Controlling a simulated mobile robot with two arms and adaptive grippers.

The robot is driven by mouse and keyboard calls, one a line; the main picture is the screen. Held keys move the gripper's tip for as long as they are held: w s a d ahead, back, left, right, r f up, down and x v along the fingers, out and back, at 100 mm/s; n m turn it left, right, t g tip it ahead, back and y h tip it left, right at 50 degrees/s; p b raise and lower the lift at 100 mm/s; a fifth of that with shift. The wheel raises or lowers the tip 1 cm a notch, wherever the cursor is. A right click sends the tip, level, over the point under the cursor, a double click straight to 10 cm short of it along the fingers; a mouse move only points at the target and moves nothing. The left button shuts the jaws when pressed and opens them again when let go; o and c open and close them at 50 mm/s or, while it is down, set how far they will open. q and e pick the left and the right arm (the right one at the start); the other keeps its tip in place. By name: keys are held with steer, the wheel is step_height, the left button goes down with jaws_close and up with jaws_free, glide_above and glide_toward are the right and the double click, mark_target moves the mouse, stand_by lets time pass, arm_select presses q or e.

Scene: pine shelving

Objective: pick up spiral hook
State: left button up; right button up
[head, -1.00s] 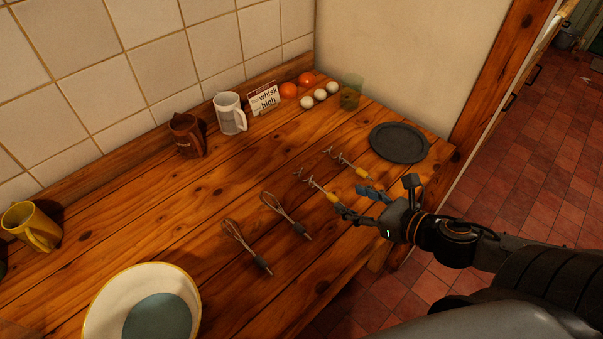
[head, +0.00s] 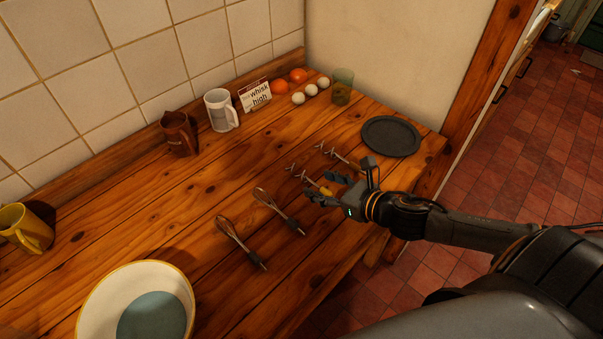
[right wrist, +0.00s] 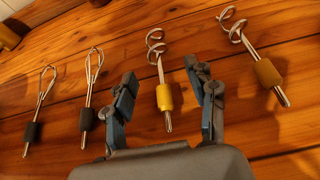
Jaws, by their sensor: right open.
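Two spiral hooks with silver coiled ends and yellow handles lie side by side on the wooden counter. The nearer spiral hook (head: 302,174) is partly hidden by my right gripper (head: 320,186) in the head view. In the right wrist view this hook (right wrist: 164,96) lies between the two spread fingers of my right gripper (right wrist: 160,76), with a gap on each side. The other spiral hook (head: 335,154) lies farther back and shows right of the fingers in the right wrist view (right wrist: 267,73). My right gripper is open and empty. My left gripper is out of view.
Two whisks (head: 240,243) (head: 279,212) lie left of the hooks. A dark plate (head: 391,136) lies to the right. A white mug (head: 220,110), a brown jug (head: 179,134), a sign (head: 256,96), eggs and a glass (head: 342,87) stand along the back. A bowl (head: 95,300) sits at front left.

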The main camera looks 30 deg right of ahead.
mark_target(309, 178)
steer(key=shift+w+a+r+p, duration=0.1)
steer(key=shift+w+a+p, duration=0.15)
steer(key=shift+w, duration=0.35)
steer(key=p+x, duration=0.1)
steer(key=x, duration=0.2)
steer(key=shift+w+r, duration=0.1)
steer(key=shift+r, duration=0.1)
steer(key=shift+w+a+f, duration=0.2)
steer(key=shift+w+f, duration=0.1)
steer(key=shift+w, duration=0.05)
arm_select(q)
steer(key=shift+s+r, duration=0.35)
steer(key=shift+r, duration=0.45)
arm_select(e)
steer(key=c, duration=1.1)
